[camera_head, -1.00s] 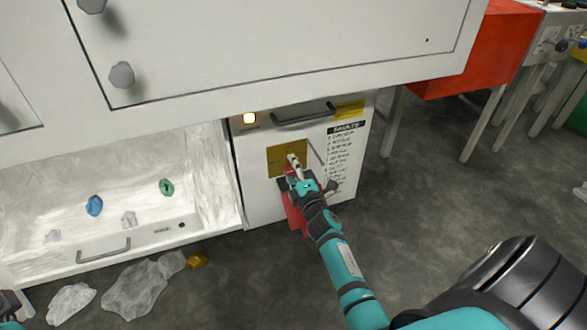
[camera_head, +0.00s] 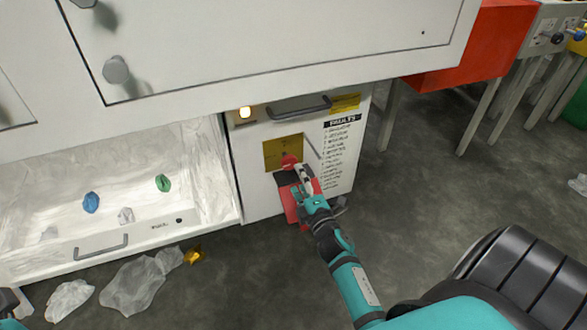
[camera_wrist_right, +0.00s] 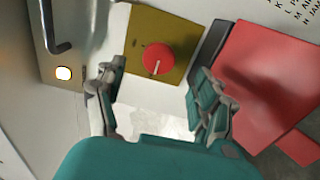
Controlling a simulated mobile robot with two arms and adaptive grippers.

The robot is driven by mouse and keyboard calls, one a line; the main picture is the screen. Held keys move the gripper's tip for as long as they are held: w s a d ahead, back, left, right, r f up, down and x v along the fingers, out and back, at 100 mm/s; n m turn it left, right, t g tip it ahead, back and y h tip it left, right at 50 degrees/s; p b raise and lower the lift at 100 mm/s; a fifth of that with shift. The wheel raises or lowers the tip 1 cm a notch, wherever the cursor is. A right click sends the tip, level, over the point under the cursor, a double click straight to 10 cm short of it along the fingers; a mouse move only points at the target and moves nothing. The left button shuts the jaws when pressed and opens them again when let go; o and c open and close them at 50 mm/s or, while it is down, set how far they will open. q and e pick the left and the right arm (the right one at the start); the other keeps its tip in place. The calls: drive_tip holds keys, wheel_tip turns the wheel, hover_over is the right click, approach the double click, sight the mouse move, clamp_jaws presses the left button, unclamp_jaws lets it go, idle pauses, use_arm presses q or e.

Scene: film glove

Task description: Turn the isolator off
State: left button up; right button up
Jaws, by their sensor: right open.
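The isolator is a round red knob (camera_head: 289,162) on a yellow plate (camera_head: 270,154) on the front of a white cabinet. In the right wrist view the knob (camera_wrist_right: 156,60) shows a pale line pointing toward the gripper side of the picture, and the yellow plate (camera_wrist_right: 178,33) has small marks too small to read. My right gripper (camera_head: 302,172) is just below the knob in the head view. In the wrist view my right gripper (camera_wrist_right: 160,85) is open, its fingers apart on either side and short of the knob. My left gripper is not clearly visible.
A lit lamp (camera_head: 245,112) and a handle (camera_head: 299,107) are above the plate. A red panel (camera_head: 290,208) with a dark edge lies below it. An open drawer (camera_head: 205,207) holding blue and green gloves is left. Plastic sheets (camera_head: 134,286) lie on the floor.

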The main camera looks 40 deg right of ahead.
drive_tip(key=shift+v, duration=2.1)
drive_tip(key=shift+a+r, duration=0.1)
